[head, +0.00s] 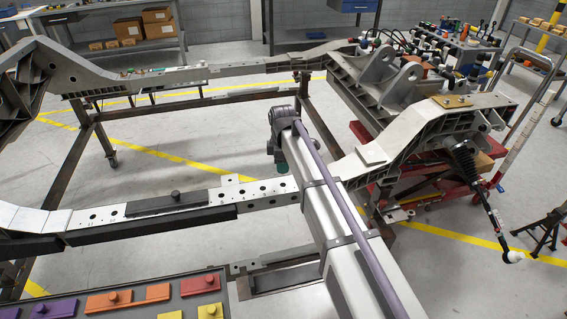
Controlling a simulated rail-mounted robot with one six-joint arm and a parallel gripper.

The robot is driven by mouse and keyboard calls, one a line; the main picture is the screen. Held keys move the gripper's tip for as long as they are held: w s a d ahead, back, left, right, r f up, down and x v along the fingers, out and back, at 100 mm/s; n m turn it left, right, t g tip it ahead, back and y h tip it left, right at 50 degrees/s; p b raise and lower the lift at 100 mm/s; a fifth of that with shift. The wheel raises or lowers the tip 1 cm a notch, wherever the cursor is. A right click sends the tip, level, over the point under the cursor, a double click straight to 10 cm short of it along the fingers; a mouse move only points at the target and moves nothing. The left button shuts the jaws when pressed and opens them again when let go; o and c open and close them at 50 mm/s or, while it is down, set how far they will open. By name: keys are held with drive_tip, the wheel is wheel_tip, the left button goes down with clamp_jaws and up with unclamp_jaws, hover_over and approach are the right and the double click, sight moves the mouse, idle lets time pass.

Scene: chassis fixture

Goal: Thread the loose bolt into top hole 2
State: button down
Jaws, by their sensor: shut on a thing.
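The chassis frame's near rail (262,191) runs from the left toward the raised grey section at right, and its light top face has several dark holes. I cannot pick out the loose bolt. My arm comes up from the bottom edge and crosses the rail. Its end and my gripper do not show and seem to be hidden behind the arm.
A dark tray (135,309) at bottom left holds coloured plates, some with knobs, including a red one (200,285). The floor inside the frame is clear.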

drive_tip(key=b, duration=0.4)
hover_over(283, 185)
drive_tip(key=shift+w+f, duration=0.1)
drive_tip(key=shift+f, duration=2)
drive_tip(key=shift+f+b, duration=0.55)
drive_tip(key=shift+f, duration=0.15)
drive_tip(key=shift+f+b, duration=0.7)
drive_tip(key=shift+f, duration=0.15)
